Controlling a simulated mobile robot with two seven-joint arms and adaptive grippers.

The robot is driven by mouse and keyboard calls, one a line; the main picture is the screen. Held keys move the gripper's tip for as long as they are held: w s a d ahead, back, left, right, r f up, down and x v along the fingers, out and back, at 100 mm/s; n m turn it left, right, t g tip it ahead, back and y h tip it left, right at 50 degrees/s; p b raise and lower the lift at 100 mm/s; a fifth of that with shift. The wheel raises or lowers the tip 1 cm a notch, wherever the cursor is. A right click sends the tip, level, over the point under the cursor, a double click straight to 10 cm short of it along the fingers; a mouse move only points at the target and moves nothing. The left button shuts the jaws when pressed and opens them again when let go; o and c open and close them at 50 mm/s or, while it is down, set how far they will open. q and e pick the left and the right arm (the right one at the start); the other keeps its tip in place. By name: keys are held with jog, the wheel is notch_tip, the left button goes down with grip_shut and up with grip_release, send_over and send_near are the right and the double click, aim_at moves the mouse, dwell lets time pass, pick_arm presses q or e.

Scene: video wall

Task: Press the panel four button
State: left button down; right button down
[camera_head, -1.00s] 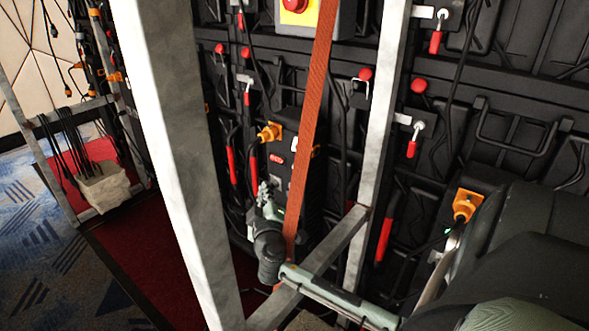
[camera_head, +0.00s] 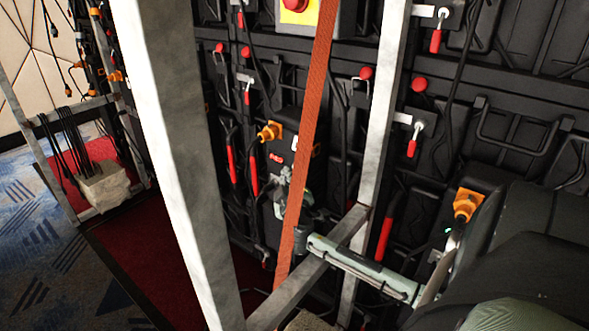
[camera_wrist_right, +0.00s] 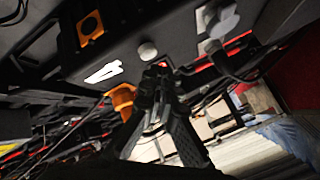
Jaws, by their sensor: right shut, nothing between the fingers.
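A black unit (camera_head: 309,165) on the back of the wall carries a small red switch-like button (camera_head: 276,158), which may be the panel four button; no label is readable. My right gripper (camera_head: 282,178) is shut and empty just below this button, partly behind an orange strap. In the right wrist view the closed fingertips (camera_wrist_right: 158,74) are very close to a small red part (camera_wrist_right: 163,64). I cannot tell whether they touch it. A larger red button on a yellow plate (camera_head: 310,14) is at the top edge. My left gripper is not in view.
The orange strap (camera_head: 306,140) hangs in front of the unit. A thick metal post (camera_head: 170,150) stands left, a thinner post (camera_head: 383,110) right, and a diagonal bar (camera_head: 310,280) below.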

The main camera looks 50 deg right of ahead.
dwell(0.3)
dwell(0.4)
dwell(0.3)
jog(key=shift+d, duration=0.15)
jog(key=shift+d, duration=0.25)
jog(key=shift+d, duration=0.15)
dwell(0.5)
